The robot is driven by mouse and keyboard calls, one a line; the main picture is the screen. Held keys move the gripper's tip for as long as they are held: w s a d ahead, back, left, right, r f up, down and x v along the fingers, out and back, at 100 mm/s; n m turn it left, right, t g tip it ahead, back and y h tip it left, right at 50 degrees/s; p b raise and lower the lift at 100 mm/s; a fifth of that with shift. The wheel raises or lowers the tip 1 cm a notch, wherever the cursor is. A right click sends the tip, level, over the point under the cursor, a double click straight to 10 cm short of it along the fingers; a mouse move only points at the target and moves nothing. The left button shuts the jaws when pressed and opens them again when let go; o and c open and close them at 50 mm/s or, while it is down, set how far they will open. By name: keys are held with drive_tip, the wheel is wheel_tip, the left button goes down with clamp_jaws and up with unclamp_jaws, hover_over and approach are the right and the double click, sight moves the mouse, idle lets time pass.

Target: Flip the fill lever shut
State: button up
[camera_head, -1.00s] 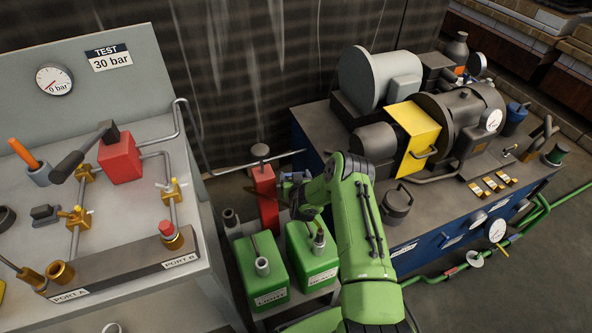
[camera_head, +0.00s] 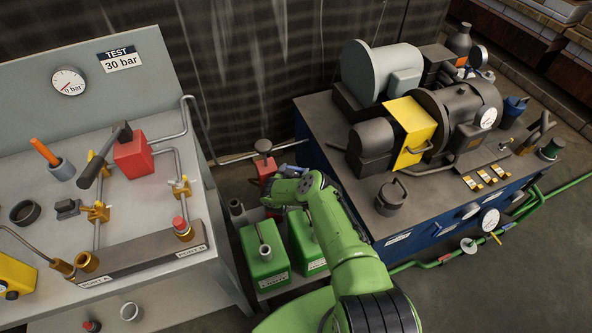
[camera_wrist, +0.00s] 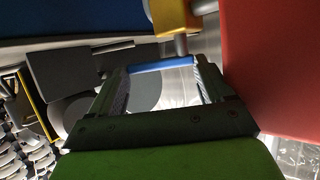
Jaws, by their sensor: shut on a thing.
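The fill lever, a blue bar (camera_wrist: 163,63), lies across between my gripper's fingertips in the wrist view. A yellow valve body (camera_wrist: 173,17) with a grey stem sits just beyond it. My gripper (camera_wrist: 162,76) is shut on the blue lever, with one finger at each end of the visible bar. In the head view my gripper is mostly hidden behind my green arm, beside the red unit (camera_head: 266,168). A bit of blue (camera_head: 287,171) shows there, too small to read the lever's angle.
The red unit's flat side (camera_wrist: 280,65) is close on the right in the wrist view. Green cans (camera_head: 264,258) stand below my arm. The grey test bench (camera_head: 130,215) is at left, and the blue machine bench (camera_head: 400,238) is at right.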

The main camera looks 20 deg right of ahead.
drive_tip(key=shift+d, duration=0.35)
drive_tip(key=o, duration=0.9)
drive_tip(key=shift+s, duration=0.1)
drive_tip(key=shift+o, duration=0.2)
